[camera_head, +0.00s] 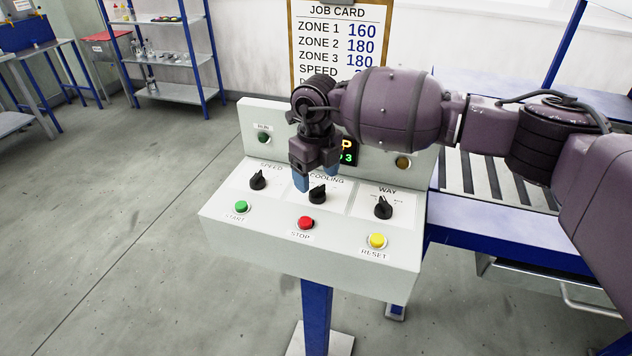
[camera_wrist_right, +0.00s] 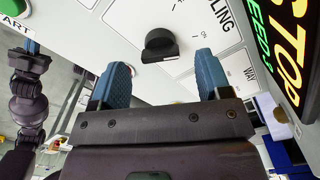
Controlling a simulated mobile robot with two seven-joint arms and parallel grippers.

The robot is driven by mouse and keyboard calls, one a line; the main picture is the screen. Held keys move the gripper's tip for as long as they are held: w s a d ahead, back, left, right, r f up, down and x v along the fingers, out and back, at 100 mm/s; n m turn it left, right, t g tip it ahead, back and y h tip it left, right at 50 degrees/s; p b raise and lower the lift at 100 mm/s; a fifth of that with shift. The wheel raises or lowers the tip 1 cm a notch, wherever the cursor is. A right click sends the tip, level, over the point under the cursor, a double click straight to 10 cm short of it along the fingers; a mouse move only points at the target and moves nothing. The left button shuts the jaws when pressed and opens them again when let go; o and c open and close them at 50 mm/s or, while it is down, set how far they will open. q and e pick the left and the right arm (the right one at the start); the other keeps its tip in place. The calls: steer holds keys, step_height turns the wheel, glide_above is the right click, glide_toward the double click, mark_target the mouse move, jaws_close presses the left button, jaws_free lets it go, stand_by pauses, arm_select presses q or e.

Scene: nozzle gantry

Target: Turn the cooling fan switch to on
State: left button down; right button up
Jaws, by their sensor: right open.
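The cooling switch (camera_head: 318,195) is a black rotary knob on the white panel under the COOLING label. It also shows in the right wrist view (camera_wrist_right: 159,46), with its bar lying roughly across the picture. I cannot read which mark it points to. My right gripper (camera_head: 315,182) is open, with blue fingertips over the panel just behind the knob. In the right wrist view its fingertips (camera_wrist_right: 159,66) stand apart to either side of the knob, with no clear contact. My left gripper (camera_wrist_right: 30,58) seems to show at that view's left edge, its jaws unclear.
The speed knob (camera_head: 258,180) and the way knob (camera_head: 383,207) flank the cooling knob. Green start (camera_head: 241,206), red stop (camera_head: 305,223) and yellow reset (camera_head: 377,240) buttons sit in front. A display (camera_head: 349,153) is partly hidden by my arm. A job card (camera_head: 338,40) hangs behind.

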step_height(320, 180, up, 8)
stand_by(0.4)
